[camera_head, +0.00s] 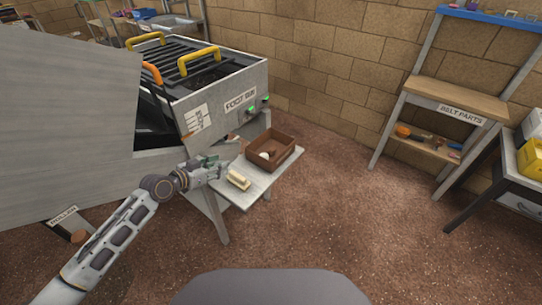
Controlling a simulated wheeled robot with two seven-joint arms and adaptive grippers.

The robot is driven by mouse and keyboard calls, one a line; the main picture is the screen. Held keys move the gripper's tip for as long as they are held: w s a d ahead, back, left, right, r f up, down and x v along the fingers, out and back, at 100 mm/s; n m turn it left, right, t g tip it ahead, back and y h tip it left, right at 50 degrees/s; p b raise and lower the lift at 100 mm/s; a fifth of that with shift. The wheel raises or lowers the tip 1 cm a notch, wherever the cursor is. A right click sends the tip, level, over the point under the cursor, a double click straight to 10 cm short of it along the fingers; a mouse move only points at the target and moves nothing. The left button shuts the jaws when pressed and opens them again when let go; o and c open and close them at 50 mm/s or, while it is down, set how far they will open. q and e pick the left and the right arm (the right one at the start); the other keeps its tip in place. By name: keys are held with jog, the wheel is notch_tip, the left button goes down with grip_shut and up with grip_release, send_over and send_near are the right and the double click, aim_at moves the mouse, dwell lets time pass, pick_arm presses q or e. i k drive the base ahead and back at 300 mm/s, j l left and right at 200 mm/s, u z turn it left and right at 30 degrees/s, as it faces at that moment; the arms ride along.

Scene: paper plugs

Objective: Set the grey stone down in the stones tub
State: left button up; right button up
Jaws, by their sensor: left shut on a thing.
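My left gripper (219,170) reaches in over the left part of a small pale side shelf on the front of the machine. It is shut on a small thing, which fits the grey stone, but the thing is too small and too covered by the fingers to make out. A brown open tub (288,156) stands on the shelf to the right of the gripper, apart from it. A small pale rounded thing (265,156) lies inside the tub. I cannot read any label on the tub. My right gripper is out of view.
A cream block or brush (238,180) lies on the shelf (255,188) just in front of the gripper. The metal machine with yellow handles (198,60) stands behind. A belt parts rack (455,100) stands at the right. The brown floor between is clear.

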aim_at(271, 148)
jog(key=i+l, duration=0.8)
jog(key=l, duration=0.1)
